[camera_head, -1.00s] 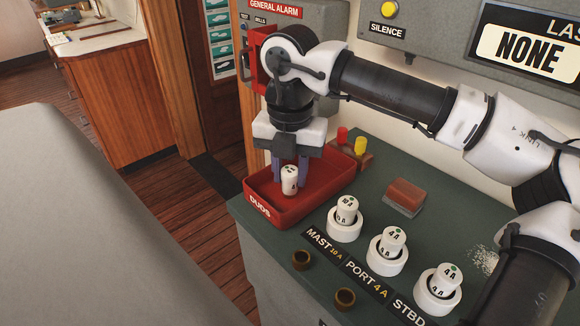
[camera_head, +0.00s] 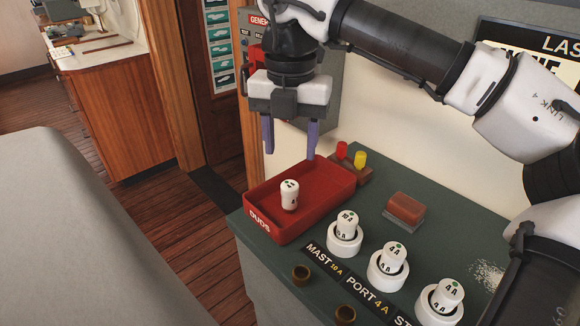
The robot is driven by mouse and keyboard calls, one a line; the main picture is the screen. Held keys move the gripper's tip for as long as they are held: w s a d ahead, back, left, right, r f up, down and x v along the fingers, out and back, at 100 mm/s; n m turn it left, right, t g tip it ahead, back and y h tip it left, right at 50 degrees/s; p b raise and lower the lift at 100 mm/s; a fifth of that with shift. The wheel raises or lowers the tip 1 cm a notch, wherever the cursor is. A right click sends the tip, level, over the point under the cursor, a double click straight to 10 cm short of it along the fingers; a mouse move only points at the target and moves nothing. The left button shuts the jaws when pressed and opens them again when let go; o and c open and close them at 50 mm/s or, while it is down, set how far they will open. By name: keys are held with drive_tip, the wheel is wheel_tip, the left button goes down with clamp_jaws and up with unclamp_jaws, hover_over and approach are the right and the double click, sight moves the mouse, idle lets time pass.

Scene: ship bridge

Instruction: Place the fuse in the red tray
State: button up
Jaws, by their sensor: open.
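The white fuse (camera_head: 289,195) stands upright inside the red tray (camera_head: 262,226), which is labelled DUDS and sits at the left end of the green console top. My gripper (camera_head: 290,150) is open and empty above the tray, its purple fingers spread apart and clear of the fuse. Several other white fuses sit in round holders along the console: one at MAST (camera_head: 346,228), one at PORT (camera_head: 392,260) and one farther right (camera_head: 443,298).
A red-brown block (camera_head: 406,208) lies on the console behind the holders. A small stand with red and yellow pegs (camera_head: 353,164) is behind the tray. Brass rings (camera_head: 301,275) are at the front. White powder (camera_head: 488,273) lies at right.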

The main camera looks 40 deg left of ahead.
drive_tip(key=shift+r, duration=1.55)
